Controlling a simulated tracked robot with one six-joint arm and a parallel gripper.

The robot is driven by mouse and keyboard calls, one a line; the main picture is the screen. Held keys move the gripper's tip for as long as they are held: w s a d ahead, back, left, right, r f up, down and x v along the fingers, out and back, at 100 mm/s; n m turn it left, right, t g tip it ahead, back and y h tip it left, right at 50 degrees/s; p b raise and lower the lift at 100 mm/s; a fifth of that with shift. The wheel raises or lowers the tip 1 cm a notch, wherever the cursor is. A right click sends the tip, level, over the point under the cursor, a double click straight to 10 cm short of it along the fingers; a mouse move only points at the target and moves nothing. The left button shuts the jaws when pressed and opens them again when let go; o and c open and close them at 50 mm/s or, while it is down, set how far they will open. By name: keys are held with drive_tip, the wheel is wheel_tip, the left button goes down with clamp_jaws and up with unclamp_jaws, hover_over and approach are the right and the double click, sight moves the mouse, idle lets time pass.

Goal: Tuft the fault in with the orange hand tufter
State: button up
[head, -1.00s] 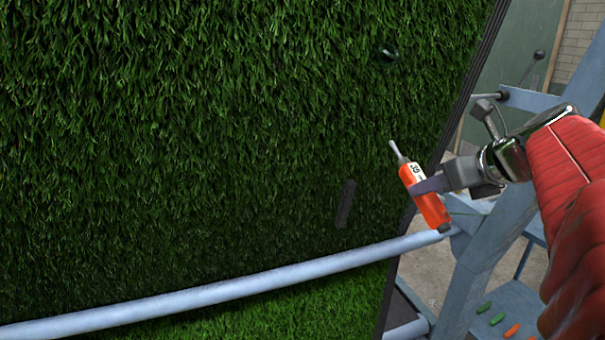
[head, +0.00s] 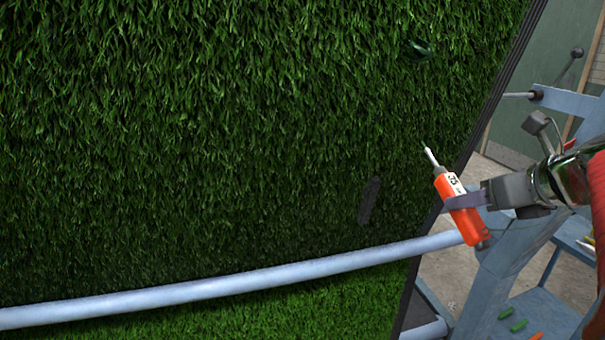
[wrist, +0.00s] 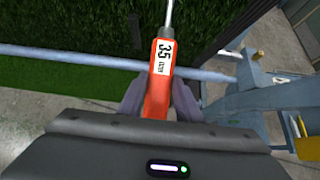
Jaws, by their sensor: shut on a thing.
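The orange hand tufter (head: 460,215) has a white label reading 35 and a thin metal tip. My gripper (head: 455,202) is shut around its body, and the tufter leans with its tip up and to the left. In the wrist view the tufter (wrist: 158,88) stands between both fingers, its tip running off the top edge. The green turf (head: 220,130) hangs as a steep sheet on the left. A dark narrow bare strip (head: 369,200), which looks like the fault, lies low and left of the tip. I cannot tell the gap between tip and turf.
A pale blue roller bar (head: 230,283) crosses below the strip. A blue frame (head: 505,265) stands behind my gripper, with small green pieces (head: 518,326) on its lower shelf.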

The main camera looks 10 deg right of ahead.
sight(475, 218)
drive_tip(key=shift+s+f, duration=0.3)
drive_tip(key=shift+s, duration=0.7)
drive_tip(key=shift+s+f, duration=0.25)
drive_tip(key=shift+s, duration=0.7)
